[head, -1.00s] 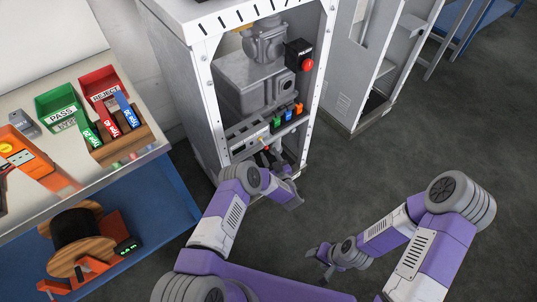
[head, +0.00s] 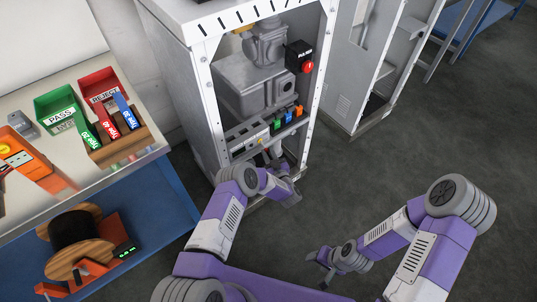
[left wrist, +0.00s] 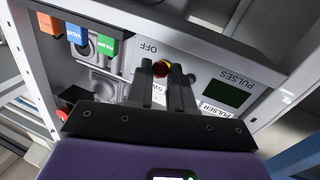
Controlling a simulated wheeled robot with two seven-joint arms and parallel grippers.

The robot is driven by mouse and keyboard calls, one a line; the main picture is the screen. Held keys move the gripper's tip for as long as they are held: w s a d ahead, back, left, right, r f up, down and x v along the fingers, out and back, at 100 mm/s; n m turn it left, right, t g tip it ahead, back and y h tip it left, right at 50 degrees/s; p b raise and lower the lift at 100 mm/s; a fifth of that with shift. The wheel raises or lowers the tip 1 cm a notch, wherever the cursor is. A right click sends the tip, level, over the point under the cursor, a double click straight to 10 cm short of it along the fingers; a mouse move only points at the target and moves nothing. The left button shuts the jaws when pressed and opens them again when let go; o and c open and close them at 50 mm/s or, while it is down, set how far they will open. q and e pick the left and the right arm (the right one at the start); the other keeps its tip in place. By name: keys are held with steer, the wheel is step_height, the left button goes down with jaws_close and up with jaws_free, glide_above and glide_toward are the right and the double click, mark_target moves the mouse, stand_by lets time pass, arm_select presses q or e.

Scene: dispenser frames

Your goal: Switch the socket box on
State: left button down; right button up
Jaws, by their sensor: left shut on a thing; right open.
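The socket box (head: 245,137) is a light grey panel low in the open cabinet, with green, blue and orange plugs along it. In the left wrist view its face (left wrist: 215,62) carries an "OFF" mark, a dark green display (left wrist: 225,93) labelled "PULSES" and a "PULSER" label. My left gripper (head: 270,150) is at the box front. The display shows no readable digits. My right gripper (head: 325,268) is open and empty above the floor.
A grey machine (head: 250,85) and a black box with a red button (head: 308,66) sit above the socket box. The cabinet's white posts (head: 318,90) flank the opening. A bench with green and red bins stands left. Floor at right is clear.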

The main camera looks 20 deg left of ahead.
arm_select(q)
steer(key=shift+w+a+r+n+g+h+p, duration=0.1)
steer(key=shift+r+n+g+h+p, duration=0.2)
steer(key=shift+r+g+h+p, duration=1.25)
steer(key=shift+w+a+r+n+g+h+p, duration=0.1)
steer(key=shift+r+n+g+h+p, duration=0.45)
steer(key=shift+p, duration=1.95)
steer(key=shift+a+r+n+g+h+p, duration=0.1)
steer(key=shift+r+g+h+p, duration=0.6)
steer(key=shift+g+h+p, duration=1)
steer(key=shift+y+p, duration=0.35)
steer(key=shift+y, duration=0.05)
steer(key=c, duration=1)
jaws_free()
steer(key=shift+r, duration=0.1)
